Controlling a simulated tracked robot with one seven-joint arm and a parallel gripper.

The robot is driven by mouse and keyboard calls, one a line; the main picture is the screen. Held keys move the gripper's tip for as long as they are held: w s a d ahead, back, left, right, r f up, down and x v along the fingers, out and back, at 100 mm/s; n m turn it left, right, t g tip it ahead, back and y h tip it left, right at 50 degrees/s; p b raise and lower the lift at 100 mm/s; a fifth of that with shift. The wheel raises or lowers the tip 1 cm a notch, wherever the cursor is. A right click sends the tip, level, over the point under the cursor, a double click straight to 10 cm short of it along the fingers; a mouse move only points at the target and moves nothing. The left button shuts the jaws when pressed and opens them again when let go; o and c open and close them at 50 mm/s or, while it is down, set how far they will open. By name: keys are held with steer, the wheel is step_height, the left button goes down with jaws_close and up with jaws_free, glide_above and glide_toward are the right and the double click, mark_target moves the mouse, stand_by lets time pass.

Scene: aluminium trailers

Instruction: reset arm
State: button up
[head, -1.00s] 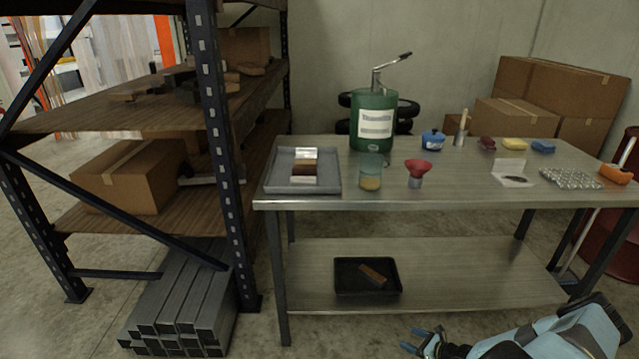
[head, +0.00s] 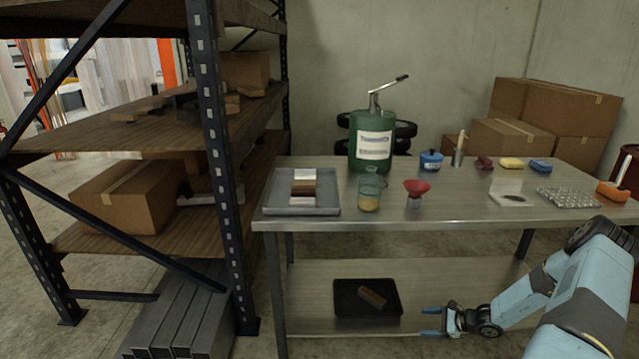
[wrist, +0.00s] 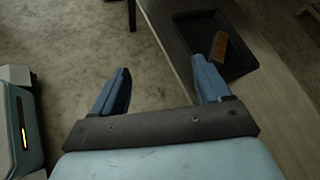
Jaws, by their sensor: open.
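My gripper (head: 432,322) is low in front of the metal table, to the right of the black tray (head: 345,311) on the lower shelf. Its two fingers point left in the head view and are apart, with nothing between them. In the wrist view my gripper (wrist: 160,88) is also open and empty, above the concrete floor and the edge of the lower shelf. My blue arm reaches in from the lower right of the head view. The black tray, with a brown block (head: 373,297) in it, lies beyond the right finger in the wrist view.
The metal table (head: 460,210) holds a grey tray (head: 300,206), a green drum pump (head: 371,140), a glass beaker (head: 370,190) and a red funnel (head: 416,188). A shelf rack (head: 205,100) stands at left, with grey metal tubes (head: 180,320) below. Cardboard boxes (head: 555,110) are behind.

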steer(key=s+a+r+n+g+h, duration=0.1)
steer(key=a+r+n+g+h, duration=0.2)
steer(key=r, duration=1.2)
steer(key=s+a+r+n+h, duration=0.1)
steer(key=s+a+r+n, duration=0.35)
steer(key=r, duration=1.05)
steer(key=w+a+r+n+g+h, duration=0.15)
steer(key=r+n, duration=0.45)
steer(key=r, duration=0.9)
steer(key=s+a+r+n+t+h, duration=0.1)
steer(key=s+a+r+n+h, duration=0.35)
steer(key=s+r, duration=1)
steer(key=s+a+r+n+t, duration=0.1)
steer(key=s+r, duration=0.2)
steer(key=s, duration=0.4)
steer(key=s+a+r+t, duration=0.1)
steer(key=s+r+t, duration=0.1)
steer(key=s+r, duration=0.2)
steer(key=s, duration=0.3)
steer(key=shift+s+a+n, duration=0.15)
steer(key=shift+s+n, duration=0.1)
steer(key=shift+n, duration=0.15)
